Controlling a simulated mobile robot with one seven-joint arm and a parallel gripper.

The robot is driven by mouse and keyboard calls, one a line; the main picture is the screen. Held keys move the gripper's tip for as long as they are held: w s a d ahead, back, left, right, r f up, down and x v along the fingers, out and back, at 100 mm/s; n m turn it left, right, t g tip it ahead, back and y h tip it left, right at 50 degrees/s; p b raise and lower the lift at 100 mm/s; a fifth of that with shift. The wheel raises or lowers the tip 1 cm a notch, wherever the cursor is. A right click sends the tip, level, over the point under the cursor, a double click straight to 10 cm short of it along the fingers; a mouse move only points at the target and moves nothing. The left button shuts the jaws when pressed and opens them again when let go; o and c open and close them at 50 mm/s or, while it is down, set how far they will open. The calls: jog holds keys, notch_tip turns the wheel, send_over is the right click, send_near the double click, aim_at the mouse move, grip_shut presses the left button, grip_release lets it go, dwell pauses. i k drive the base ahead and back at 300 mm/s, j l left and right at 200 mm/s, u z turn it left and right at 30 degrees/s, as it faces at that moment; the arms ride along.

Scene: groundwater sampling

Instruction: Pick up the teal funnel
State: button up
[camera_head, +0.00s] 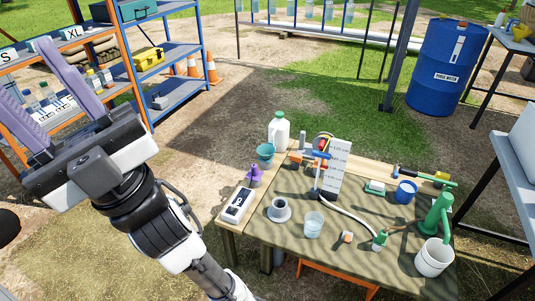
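The teal funnel (265,151) stands at the back left corner of the wooden table (228,212), wide mouth up. Its lower part is partly hidden behind a purple piece (254,175) in front of it. My gripper (20,66) is at the upper left, raised in front of the shelves and well to the left of the funnel. Its two purple fingers are spread wide apart, with nothing seen between them.
A white jug with a green cap (279,130) stands close behind the funnel. A cup on a saucer (279,208), a clear beaker (313,225) and a green hand pump (436,213) crowd the table. Shelving (170,50) stands behind my arm.

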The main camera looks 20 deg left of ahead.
aim_at(266, 152)
jog(key=i+j+u, duration=0.2)
jog(key=i, duration=0.45)
jog(key=i+j+u, duration=0.15)
jog(key=i, duration=0.55)
